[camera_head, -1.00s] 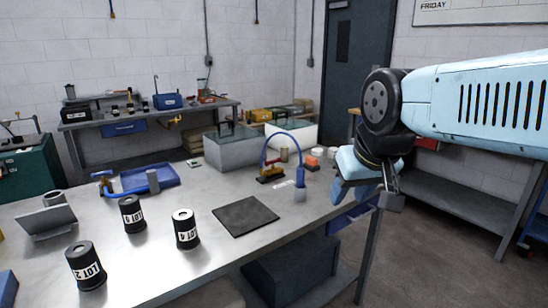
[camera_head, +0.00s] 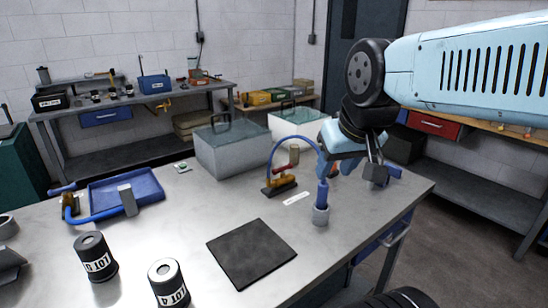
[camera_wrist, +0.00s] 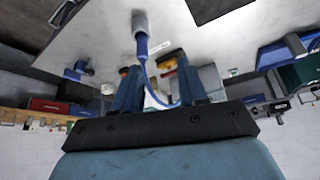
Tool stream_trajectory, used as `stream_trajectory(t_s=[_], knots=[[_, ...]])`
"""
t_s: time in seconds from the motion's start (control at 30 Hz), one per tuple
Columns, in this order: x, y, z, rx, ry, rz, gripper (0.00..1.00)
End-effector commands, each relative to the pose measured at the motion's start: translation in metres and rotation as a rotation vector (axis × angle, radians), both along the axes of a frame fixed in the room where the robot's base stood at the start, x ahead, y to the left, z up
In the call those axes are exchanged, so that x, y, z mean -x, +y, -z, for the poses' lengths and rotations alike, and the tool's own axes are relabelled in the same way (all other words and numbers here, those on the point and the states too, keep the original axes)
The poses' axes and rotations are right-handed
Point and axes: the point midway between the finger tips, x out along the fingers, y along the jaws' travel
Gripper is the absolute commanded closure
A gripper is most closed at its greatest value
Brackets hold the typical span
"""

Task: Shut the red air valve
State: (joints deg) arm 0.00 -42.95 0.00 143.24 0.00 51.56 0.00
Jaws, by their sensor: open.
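The red air valve (camera_head: 281,180) stands on the metal table, with a brass-coloured body on a dark base and a red handle. A blue hose (camera_head: 300,143) arches from it to a blue-and-grey upright end piece (camera_head: 320,205). My gripper (camera_head: 375,172) is open and empty, right of the valve and above the table's right part, apart from it. In the wrist view, my two fingers (camera_wrist: 160,88) are spread, with the hose loop showing between them. The valve (camera_wrist: 168,62) shows beyond the fingers there. The handle's exact position is too small to tell.
A black mat (camera_head: 250,252) lies in front of the valve. Grey bins (camera_head: 232,150) stand behind it. A blue tray (camera_head: 150,185) and another brass fitting with a blue handle (camera_head: 68,203) are at left. Lot canisters (camera_head: 95,258) stand in front. Bare tabletop surrounds the mat.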

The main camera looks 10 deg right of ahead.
Motion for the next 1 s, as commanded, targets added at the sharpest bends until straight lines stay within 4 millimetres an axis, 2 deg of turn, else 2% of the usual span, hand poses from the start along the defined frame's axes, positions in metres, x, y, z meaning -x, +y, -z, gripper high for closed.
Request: stream_trajectory(t_s=[0.43, 0.57, 0.77, 1.0], knots=[[0.000, 0.000, 0.000, 0.001, 0.000, -0.002, 0.58], [-0.007, 0.000, -0.005, 0.028, 0.016, -0.033, 0.58], [-0.041, 0.007, -0.018, 0.147, 0.097, -0.197, 0.58], [-0.098, 0.012, -0.030, 0.299, 0.227, -0.490, 0.58]])
